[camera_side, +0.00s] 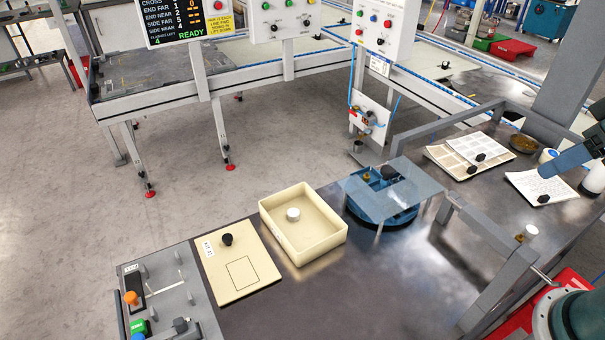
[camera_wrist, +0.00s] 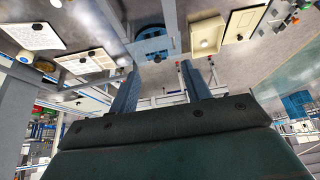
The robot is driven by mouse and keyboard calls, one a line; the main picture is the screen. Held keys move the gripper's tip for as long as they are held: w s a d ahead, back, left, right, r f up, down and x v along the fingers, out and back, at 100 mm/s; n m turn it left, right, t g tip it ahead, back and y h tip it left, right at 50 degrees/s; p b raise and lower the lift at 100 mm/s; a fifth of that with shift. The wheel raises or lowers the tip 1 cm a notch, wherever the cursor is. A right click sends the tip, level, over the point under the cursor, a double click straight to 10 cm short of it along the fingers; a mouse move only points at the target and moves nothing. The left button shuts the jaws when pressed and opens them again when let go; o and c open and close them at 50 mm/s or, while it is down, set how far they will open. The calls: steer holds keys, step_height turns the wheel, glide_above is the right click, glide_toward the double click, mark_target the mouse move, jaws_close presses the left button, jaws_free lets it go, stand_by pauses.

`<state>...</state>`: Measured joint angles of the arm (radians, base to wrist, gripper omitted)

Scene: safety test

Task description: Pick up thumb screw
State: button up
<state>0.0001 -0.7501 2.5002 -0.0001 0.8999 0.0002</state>
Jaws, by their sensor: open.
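I cannot tell for sure which piece is the thumb screw. Small dark knob-like pieces show in the side view: one on the cream board (camera_side: 228,239), one over the blue round fixture (camera_side: 389,172), two at the pale sheets (camera_side: 476,163) and one on the white sheet at right (camera_side: 543,199). A white round piece (camera_side: 293,214) sits inside the cream tray (camera_side: 333,238). My gripper (camera_side: 563,150) is at the right edge of the side view, near the white sheet. In the wrist view my gripper (camera_wrist: 160,67) has its two blue fingers apart, with nothing between them.
A clear plate (camera_side: 410,200) on posts covers the blue fixture. Grey rails (camera_side: 490,232) cross the right of the dark table. A grey panel (camera_side: 170,300) with an orange knob stands at front left.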

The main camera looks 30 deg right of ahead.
stand_by(0.3)
steer(key=w+d+f+n+g, duration=0.2)
steer(key=w+n, duration=0.2)
steer(key=w, duration=2.1)
steer(key=w+d+f+n+g, duration=0.1)
steer(key=w+d+f, duration=0.1)
steer(key=w+f, duration=0.6)
steer(key=w+d+f+n+g, duration=0.1)
steer(key=w+d+f, duration=0.1)
steer(key=w+f, duration=0.6)
step_height(320, 180, down, 6)
steer(key=shift+w+r+n+y, duration=0.25)
steer(key=shift+n+y, duration=0.15)
glide_above(370, 177)
steer(key=shift+a+f, duration=0.1)
steer(key=shift+f, duration=4.15)
